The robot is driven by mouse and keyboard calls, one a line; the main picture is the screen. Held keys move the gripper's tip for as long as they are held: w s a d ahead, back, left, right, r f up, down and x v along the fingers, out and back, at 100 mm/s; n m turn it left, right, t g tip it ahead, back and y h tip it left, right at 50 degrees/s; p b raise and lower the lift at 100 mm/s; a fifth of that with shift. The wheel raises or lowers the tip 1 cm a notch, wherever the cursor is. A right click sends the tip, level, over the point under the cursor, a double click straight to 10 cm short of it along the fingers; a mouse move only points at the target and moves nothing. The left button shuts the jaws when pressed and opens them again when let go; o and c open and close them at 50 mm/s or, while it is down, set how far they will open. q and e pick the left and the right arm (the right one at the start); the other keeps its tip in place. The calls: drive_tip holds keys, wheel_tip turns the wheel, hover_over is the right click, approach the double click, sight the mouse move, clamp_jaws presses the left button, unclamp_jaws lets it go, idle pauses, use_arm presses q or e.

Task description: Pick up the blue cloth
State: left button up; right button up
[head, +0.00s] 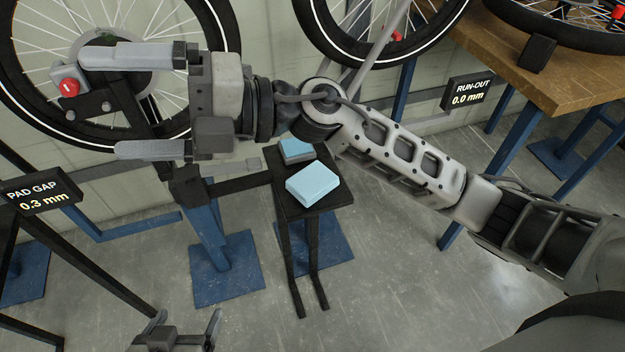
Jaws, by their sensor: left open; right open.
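A light blue folded cloth (313,183) lies on the front part of a small black stand (309,208). A second, smaller item (296,150), blue on top and grey below, lies behind it on the same stand. My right gripper (102,102) is at the upper left, its arm coming in from the right. It is open, its fingers pointing left in front of a wheel hub, well left of the cloth. My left gripper (187,318) is open at the bottom edge, below and left of the cloth. Its arm is out of view.
A bicycle wheel (200,18) with a red knob (69,87) at its hub stands behind my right gripper. Signs read PAD GAP 0.3 mm (40,194) and RUN-OUT 0.0 mm (474,92). A wooden bench (575,85) is at the upper right. Floor right of the stand is clear.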

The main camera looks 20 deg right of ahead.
wheel_tip(320, 180, down, 5)
drive_tip(key=n+g+h, duration=0.3)
drive_tip(key=n+h, duration=0.1)
drive_tip(key=h, duration=0.1)
drive_tip(key=t+h+p, duration=0.1)
drive_tip(key=t+h, duration=0.1)
drive_tip(key=h, duration=1.4)
hover_over(313, 178)
drive_tip(key=f, duration=1.6)
drive_tip(key=shift+s+d+f, duration=0.2)
drive_tip(key=shift+d+f, duration=0.05)
drive_tip(key=shift+f, duration=0.1)
drive_tip(key=shift+w+a+f+p, duration=0.15)
drive_tip(key=shift+f+p, duration=0.25)
drive_tip(key=shift+f, duration=1.1)
drive_tip(key=shift+w+a+f+p, duration=0.1)
drive_tip(key=shift+f+p, duration=0.25)
drive_tip(key=shift+f, duration=1.1)
drive_tip(key=c, duration=0.9)
